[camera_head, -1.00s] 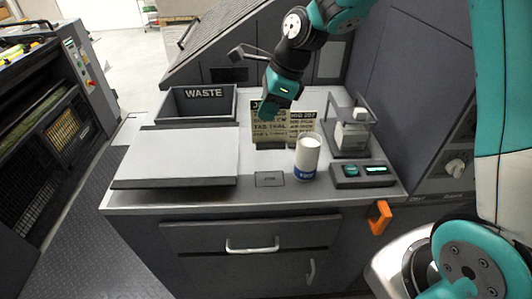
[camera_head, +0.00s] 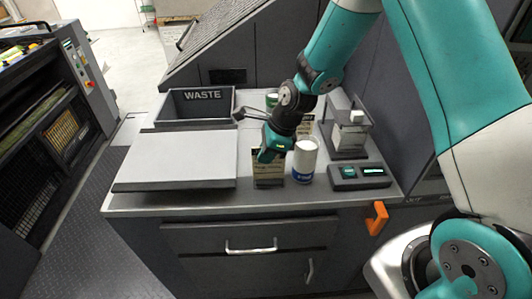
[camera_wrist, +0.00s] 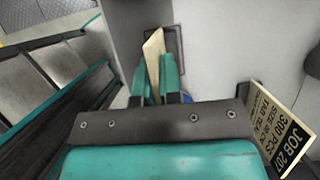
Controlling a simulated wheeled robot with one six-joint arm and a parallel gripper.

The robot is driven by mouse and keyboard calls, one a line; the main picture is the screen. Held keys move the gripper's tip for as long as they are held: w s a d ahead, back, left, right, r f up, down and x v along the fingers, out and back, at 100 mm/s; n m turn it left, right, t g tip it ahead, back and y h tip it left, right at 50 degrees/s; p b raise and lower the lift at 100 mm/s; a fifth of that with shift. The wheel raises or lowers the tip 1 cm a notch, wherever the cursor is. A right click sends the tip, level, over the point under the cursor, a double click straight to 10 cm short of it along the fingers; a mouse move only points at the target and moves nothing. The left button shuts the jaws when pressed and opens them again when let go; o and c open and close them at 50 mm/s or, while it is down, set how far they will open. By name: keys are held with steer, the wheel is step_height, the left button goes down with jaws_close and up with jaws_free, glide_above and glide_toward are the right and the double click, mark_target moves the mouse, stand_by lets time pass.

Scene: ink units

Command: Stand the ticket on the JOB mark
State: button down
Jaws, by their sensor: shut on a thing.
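My gripper (camera_head: 268,153) is shut on a cream ticket (camera_head: 268,171), held upright by its upper part at the front of the counter. The ticket stands over the place of the JOB mark, which it largely hides in the head view. In the wrist view the ticket (camera_wrist: 154,50) shows edge-on between the teal fingers (camera_wrist: 154,82). There, part of a dark-edged rectangle (camera_wrist: 175,45), apparently the mark, shows beside it. I cannot tell whether the ticket's bottom edge touches the counter.
A white can with a blue band (camera_head: 305,161) stands close right of the ticket. Another ticket, JOB 207 (camera_wrist: 278,130), stands behind. A grey control box (camera_head: 360,177) and a clear-sided stand (camera_head: 349,136) are at right. A flat pale board (camera_head: 178,158) and WASTE bin (camera_head: 202,121) are at left.

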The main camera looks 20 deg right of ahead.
steer(key=shift+f, duration=0.15)
steer(key=c, duration=1.3)
jaws_free()
